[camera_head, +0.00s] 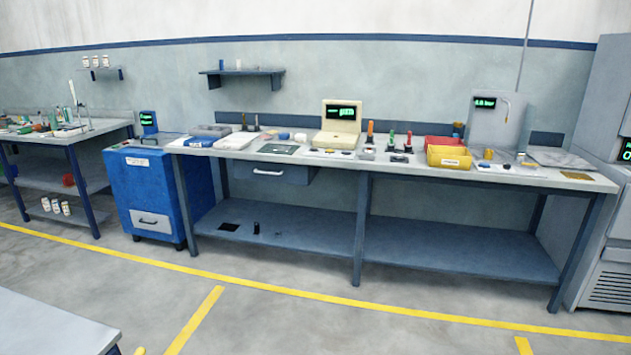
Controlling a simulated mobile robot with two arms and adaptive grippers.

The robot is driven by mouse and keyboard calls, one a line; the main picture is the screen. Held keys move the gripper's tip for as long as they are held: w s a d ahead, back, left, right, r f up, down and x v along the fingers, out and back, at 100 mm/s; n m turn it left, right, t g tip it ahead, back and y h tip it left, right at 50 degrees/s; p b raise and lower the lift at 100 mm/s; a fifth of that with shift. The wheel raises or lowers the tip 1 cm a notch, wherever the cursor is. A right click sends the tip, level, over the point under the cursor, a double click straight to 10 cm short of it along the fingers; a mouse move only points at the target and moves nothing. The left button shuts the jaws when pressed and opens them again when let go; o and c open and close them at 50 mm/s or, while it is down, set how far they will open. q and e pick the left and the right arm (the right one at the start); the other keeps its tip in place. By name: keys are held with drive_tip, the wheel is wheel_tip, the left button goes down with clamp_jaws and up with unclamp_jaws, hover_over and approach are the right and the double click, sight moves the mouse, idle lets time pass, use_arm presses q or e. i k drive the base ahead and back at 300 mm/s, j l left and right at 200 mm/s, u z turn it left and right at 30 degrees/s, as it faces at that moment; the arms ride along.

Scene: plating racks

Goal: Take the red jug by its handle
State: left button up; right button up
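A small red object (68,180) sits on the middle shelf of the left bench, partly behind the bench's front leg. It may be the red jug, but it is too small for me to make out a handle. No other jug shape is clear in the head view. Neither of my grippers is in view.
A long workbench (520,180) carries instruments, a yellow bin (449,157) and a red bin (437,142). A blue cabinet (150,190) stands between it and the left bench (62,138). A grey tabletop (45,325) is at lower left. The marked floor between is clear.

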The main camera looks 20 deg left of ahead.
sight(68, 180)
drive_tip(key=i+u, duration=0.15)
drive_tip(key=i, duration=0.45)
drive_tip(key=i+u, duration=0.15)
drive_tip(key=i, duration=0.5)
drive_tip(key=i+l+u, duration=0.15)
drive_tip(key=i, duration=0.45)
